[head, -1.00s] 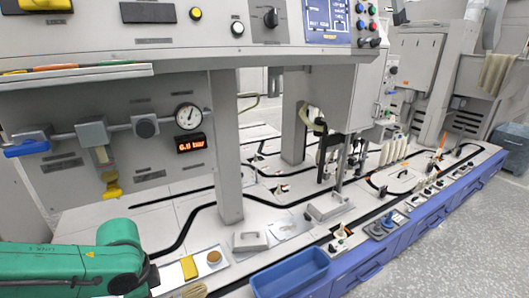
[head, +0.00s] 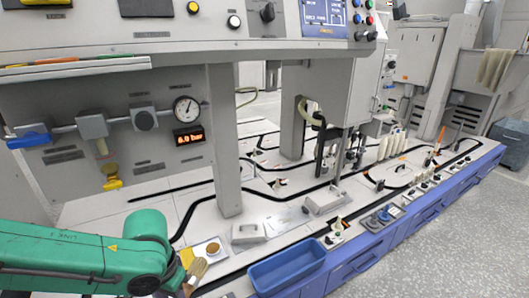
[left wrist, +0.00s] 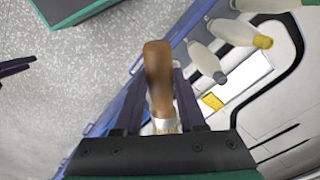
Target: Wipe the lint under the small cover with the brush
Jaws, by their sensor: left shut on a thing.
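My left gripper (left wrist: 160,108) is shut on the brush (left wrist: 158,80), whose brown wooden handle stands up between the dark fingers. A metal ferrule and pale bristles show below it. A small grey cover with a handle (head: 248,232) sits on the white deck to the right of the brush. A flat plate area (head: 282,223) lies just right of it. I cannot make out lint. My right gripper is not seen.
A blue bin (head: 287,270) stands at the front edge. A larger grey cover (head: 325,201) lies farther right. A grey post (head: 226,145) rises behind the small cover.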

